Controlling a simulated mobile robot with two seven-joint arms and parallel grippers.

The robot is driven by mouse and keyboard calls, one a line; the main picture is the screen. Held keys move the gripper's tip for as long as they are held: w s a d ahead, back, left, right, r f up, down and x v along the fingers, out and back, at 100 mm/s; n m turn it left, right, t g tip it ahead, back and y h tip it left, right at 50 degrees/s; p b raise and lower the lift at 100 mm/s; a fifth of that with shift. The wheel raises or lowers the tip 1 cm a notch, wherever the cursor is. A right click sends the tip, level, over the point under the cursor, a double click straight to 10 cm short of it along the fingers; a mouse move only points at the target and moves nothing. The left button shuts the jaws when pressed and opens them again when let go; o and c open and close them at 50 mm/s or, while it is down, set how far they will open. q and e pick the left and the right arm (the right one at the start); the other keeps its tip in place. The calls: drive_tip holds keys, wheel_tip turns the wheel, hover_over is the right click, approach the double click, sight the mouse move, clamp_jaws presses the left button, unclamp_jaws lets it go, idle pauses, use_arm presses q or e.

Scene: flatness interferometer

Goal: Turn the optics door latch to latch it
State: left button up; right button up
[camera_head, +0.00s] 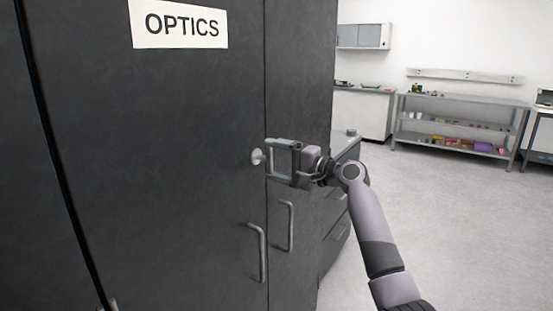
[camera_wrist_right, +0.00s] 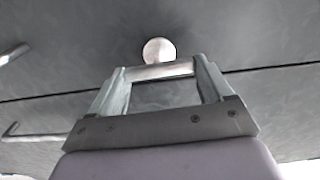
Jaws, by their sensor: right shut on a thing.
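The optics door (camera_head: 170,130) is a dark grey cabinet door with a white "OPTICS" sign (camera_head: 180,25). The optics door latch (camera_head: 257,156) shows as a pale round metal knob near the door's right edge. My right gripper (camera_head: 269,158) reaches in from the right and is shut on the latch. In the right wrist view the latch's round end (camera_wrist_right: 159,50) stands just beyond the fingertips, with a light bar between the fingers (camera_wrist_right: 157,70). The fingers partly hide the latch, so its exact turn angle cannot be told. My left gripper is not in view.
Two vertical bar handles (camera_head: 262,252) (camera_head: 287,226) are below the gripper, either side of the door seam. A drawer unit (camera_head: 338,215) stands just right of the cabinet. A shelf bench (camera_head: 452,130) is at the back. The floor (camera_head: 460,230) at right is clear.

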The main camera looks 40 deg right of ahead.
idle(0.3)
drive_tip(key=o, duration=1)
drive_tip(key=shift+c, duration=0.2)
drive_tip(key=shift+s, duration=0.1)
drive_tip(key=b+v, duration=0.2)
drive_tip(key=v, duration=0.5)
